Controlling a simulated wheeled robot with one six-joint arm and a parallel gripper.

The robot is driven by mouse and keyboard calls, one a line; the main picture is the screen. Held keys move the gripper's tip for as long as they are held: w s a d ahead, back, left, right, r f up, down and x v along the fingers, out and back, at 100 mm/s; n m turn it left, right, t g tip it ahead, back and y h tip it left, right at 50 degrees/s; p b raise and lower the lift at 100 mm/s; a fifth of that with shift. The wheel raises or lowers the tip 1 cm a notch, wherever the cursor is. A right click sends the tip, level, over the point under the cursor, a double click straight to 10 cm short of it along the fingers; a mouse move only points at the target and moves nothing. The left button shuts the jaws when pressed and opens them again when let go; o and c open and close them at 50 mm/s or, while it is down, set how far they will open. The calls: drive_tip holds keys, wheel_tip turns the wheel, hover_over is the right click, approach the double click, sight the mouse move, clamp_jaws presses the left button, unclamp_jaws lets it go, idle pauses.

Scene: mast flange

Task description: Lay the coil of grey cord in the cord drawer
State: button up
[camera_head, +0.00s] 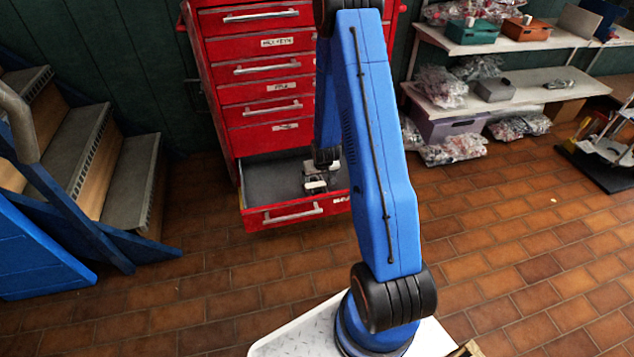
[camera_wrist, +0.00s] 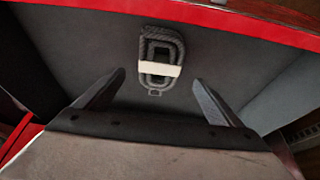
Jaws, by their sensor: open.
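The coil of grey cord (camera_wrist: 160,69), bound with a pale band, lies on the dark floor of the open drawer (camera_wrist: 85,45) in the wrist view. My gripper (camera_wrist: 158,80) is open and empty, its two fingers apart on either side below the coil, and does not appear to touch it. In the head view the lowest drawer (camera_head: 283,213) of the red cabinet is pulled out, and my gripper (camera_head: 318,184) is inside its outline at the right. I cannot make out the coil there; my arm and gripper cover part of the drawer.
The red cabinet (camera_head: 262,75) has several shut, labelled drawers above the open one. Steps with a blue frame (camera_head: 95,150) stand at the left. Shelves (camera_head: 520,80) with bins and bagged parts stand at the right. The brick-tiled floor (camera_head: 500,230) between is mostly clear.

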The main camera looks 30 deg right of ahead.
drive_tip(key=s+a+r, duration=0.3)
drive_tip(key=r, duration=0.7)
drive_tip(key=s+a+r+n, duration=0.1)
drive_tip(key=s+a+r, duration=0.3)
drive_tip(key=r, duration=0.6)
drive_tip(key=s+a+r, duration=0.3)
drive_tip(key=r, duration=0.8)
drive_tip(key=s+a+r, duration=0.2)
drive_tip(key=s+r, duration=0.2)
drive_tip(key=s, duration=0.4)
drive_tip(key=s+a+r+n, duration=0.1)
drive_tip(key=s+a+r, duration=0.2)
drive_tip(key=s, duration=0.6)
drive_tip(key=s+a+r+n+y, duration=0.1)
drive_tip(key=s+a+r, duration=0.1)
drive_tip(key=s+r, duration=0.5)
drive_tip(key=shift+s+a+t, duration=0.25)
drive_tip(key=shift+s+t, duration=0.05)
drive_tip(key=shift+s, duration=0.8)
